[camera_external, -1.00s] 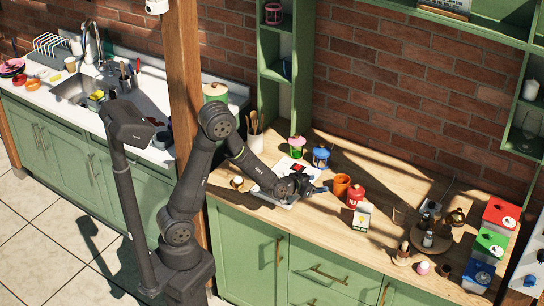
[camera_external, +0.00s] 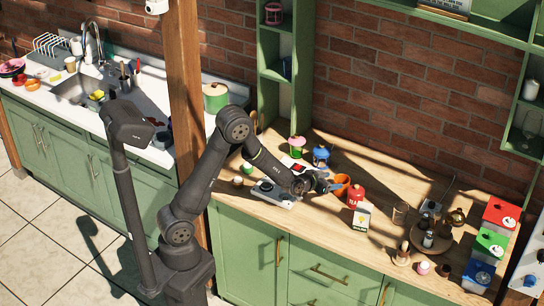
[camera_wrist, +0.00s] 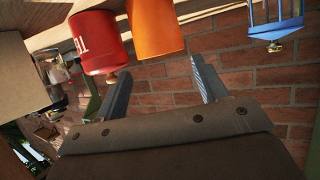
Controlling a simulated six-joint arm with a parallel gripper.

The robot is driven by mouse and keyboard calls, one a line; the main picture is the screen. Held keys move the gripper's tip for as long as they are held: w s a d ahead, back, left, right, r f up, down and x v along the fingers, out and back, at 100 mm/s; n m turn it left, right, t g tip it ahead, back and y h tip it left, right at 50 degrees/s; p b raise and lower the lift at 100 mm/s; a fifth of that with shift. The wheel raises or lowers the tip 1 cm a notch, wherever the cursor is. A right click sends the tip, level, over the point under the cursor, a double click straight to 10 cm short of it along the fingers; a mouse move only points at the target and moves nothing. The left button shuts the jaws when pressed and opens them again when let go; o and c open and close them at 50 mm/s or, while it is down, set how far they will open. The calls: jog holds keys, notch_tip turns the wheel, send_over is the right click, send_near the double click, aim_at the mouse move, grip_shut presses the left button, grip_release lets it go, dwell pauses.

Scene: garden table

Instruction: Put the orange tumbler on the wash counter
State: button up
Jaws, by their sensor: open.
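The orange tumbler (camera_external: 341,182) stands on the wooden worktop, just left of the red tea canister (camera_external: 355,195). In the wrist view the orange tumbler (camera_wrist: 155,28) is at the top, beside the red canister (camera_wrist: 98,42). My gripper (camera_external: 326,186) is close to the left side of the tumbler, with fingers pointing toward it. In the wrist view my gripper (camera_wrist: 161,82) is open, with nothing between its fingers. The wash counter (camera_external: 48,98) is the white counter with a sink at the left, beyond the wooden post.
A blue lantern (camera_external: 320,157) and a pink-and-green jar (camera_external: 296,147) stand behind my gripper. A yellow-and-white carton (camera_external: 361,217) is in front of the canister. The wooden post (camera_external: 187,90) rises between the two counters. The wash counter holds dishes, and a green pot (camera_external: 215,98) at its right end.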

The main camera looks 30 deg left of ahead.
aim_at(347, 180)
jog(key=shift+f+x, duration=0.2)
jog(key=shift+x, duration=1.25)
jog(key=shift+f+x, duration=0.15)
jog(key=shift+x, duration=1.3)
jog(key=shift+s, duration=0.15)
jog(key=c, duration=0.7)
jog(key=shift+c, duration=0.2)
jog(key=shift+r, duration=0.1)
